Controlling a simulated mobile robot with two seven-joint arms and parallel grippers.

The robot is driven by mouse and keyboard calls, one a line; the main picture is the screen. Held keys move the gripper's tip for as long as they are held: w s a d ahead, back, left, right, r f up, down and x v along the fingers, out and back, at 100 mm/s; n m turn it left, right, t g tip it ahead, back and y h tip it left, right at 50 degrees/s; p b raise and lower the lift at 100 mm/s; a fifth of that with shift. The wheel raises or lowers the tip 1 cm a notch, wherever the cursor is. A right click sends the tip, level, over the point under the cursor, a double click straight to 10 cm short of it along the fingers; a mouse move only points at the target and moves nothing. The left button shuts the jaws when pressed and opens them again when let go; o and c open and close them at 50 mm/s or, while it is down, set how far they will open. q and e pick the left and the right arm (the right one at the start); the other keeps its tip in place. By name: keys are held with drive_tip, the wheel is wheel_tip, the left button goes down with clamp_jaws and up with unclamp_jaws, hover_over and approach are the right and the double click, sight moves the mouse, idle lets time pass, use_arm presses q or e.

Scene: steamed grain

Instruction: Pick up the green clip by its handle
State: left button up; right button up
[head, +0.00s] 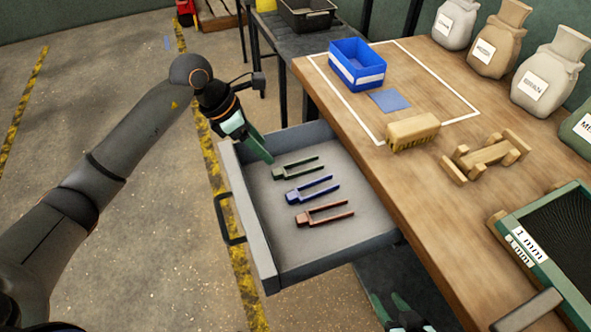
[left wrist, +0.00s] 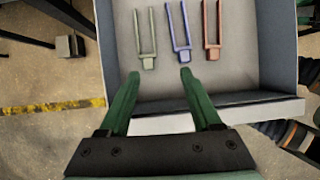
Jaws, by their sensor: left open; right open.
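The green clip (head: 278,174) lies flat in the open drawer (head: 334,240), farthest back of three clips. Its block-like handle end points left, toward the drawer front, and its two prongs point right. My left gripper (head: 265,157) is open and empty, above the drawer beside the handle and apart from it. In the left wrist view, the handle (left wrist: 147,64) appears between and beyond the open fingertips (left wrist: 160,74), nearer the left finger. My right gripper (head: 402,312) is partly visible at the bottom edge of the head view, open, away from the clips.
A blue clip (head: 293,197) and a red clip (head: 303,218) lie beside the green one. Drawer walls surround them, with a dark handle (head: 226,220) outside. The workbench (head: 420,210) on the right holds a blue bin (head: 357,65) and a brush (head: 412,132).

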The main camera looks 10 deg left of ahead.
use_arm(q)
drive_tip(key=a, duration=0.2)
drive_tip(key=y+b, duration=0.1)
hover_over(276, 172)
drive_tip(key=s+a, duration=0.1)
drive_tip(key=a, duration=0.1)
drive_tip(key=f, duration=0.6)
drive_tip(key=shift+s+d+f, duration=0.1)
drive_tip(key=shift+s+d, duration=0.1)
drive_tip(key=x, duration=0.3)
drive_tip(key=b+x, duration=0.1)
drive_tip(key=x, duration=0.1)
drive_tip(key=shift+a+f, duration=0.2)
drive_tip(key=shift+f, duration=0.2)
drive_tip(key=c, duration=0.6)
clamp_jaws()
